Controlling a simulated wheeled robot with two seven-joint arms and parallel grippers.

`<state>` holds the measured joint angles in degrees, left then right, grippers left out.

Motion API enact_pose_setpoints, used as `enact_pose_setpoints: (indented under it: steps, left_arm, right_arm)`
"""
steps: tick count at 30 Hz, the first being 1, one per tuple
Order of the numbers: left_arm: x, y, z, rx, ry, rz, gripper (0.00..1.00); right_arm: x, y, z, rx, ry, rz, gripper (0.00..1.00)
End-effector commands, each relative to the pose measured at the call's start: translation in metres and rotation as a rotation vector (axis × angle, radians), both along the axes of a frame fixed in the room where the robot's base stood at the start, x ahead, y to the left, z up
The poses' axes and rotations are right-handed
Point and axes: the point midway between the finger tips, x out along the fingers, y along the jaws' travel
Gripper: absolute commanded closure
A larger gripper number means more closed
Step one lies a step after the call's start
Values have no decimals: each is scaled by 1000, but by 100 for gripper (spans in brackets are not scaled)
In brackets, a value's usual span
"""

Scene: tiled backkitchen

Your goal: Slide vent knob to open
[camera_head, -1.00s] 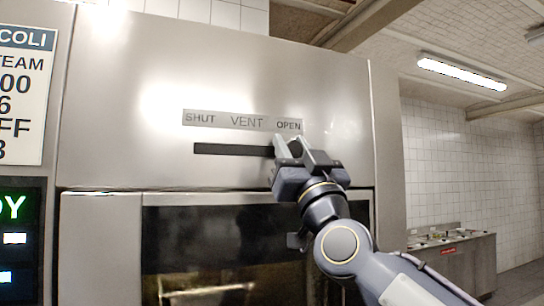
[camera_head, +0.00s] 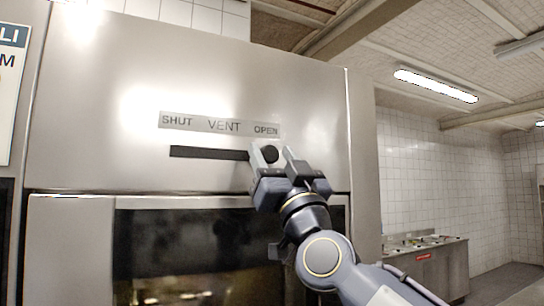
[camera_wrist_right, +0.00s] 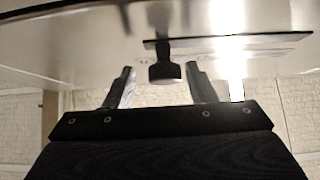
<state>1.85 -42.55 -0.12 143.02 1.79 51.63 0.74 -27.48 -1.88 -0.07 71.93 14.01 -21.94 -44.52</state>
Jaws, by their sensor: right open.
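The black vent knob (camera_head: 270,154) is at the right end of the dark slot (camera_head: 208,152), below the word OPEN on the vent label (camera_head: 222,125). My right gripper (camera_head: 273,155) is open, with its fingers on either side of the knob. In the right wrist view the knob (camera_wrist_right: 165,72) stands between the two open fingers (camera_wrist_right: 160,84), with a gap visible on each side. My left gripper is not in view.
The steel oven front (camera_head: 100,100) fills the left and middle. A dark oven window (camera_head: 190,245) is below the slot. A counter (camera_head: 430,260) stands at the far right by a tiled wall.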

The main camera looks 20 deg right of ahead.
Motion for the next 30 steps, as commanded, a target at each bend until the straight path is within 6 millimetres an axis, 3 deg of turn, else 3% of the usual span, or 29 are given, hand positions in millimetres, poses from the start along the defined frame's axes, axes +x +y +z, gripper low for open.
enact_pose_setpoints:
  steps: [3,10,30]
  left_arm:
    - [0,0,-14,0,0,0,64]
    - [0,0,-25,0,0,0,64]
    - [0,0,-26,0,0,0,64]
  right_arm:
    - [-16,-2,-20,-1,0,-1,50]
    - [-40,-2,-42,0,0,-1,50]
    - [-44,-1,-49,-5,11,4,50]
